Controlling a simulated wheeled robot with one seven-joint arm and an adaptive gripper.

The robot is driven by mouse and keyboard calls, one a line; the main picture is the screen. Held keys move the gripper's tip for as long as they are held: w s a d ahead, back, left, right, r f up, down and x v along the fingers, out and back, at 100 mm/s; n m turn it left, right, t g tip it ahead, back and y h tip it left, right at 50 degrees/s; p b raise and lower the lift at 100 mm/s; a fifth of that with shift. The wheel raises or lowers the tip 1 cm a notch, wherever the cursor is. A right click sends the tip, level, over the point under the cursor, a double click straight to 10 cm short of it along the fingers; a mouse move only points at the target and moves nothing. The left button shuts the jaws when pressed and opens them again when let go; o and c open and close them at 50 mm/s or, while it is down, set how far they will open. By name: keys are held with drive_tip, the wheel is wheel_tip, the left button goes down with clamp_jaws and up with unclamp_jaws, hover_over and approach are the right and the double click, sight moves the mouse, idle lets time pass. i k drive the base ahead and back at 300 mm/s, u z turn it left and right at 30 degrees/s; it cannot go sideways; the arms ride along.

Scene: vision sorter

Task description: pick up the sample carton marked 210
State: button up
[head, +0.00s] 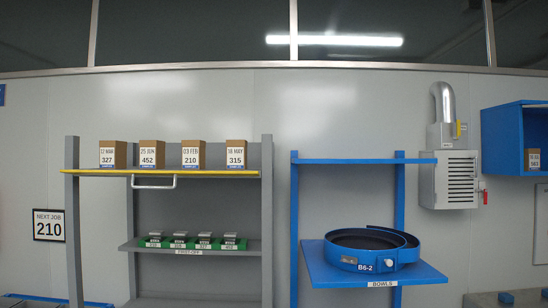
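Carton 327 (110,146) is at the left end of the row. My gripper is not in view.
The top shelf has a yellow front edge and a grey handle (154,187) hanging below. Grey uprights (73,230) flank it. Green trays (165,244) sit on the shelf below. A blue stand (405,275) with a bowl (345,257) is right. A sign (48,226) reads "NEXT JOB 210".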

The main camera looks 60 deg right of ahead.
sight(194, 152)
drive_tip(key=z, duration=1.5)
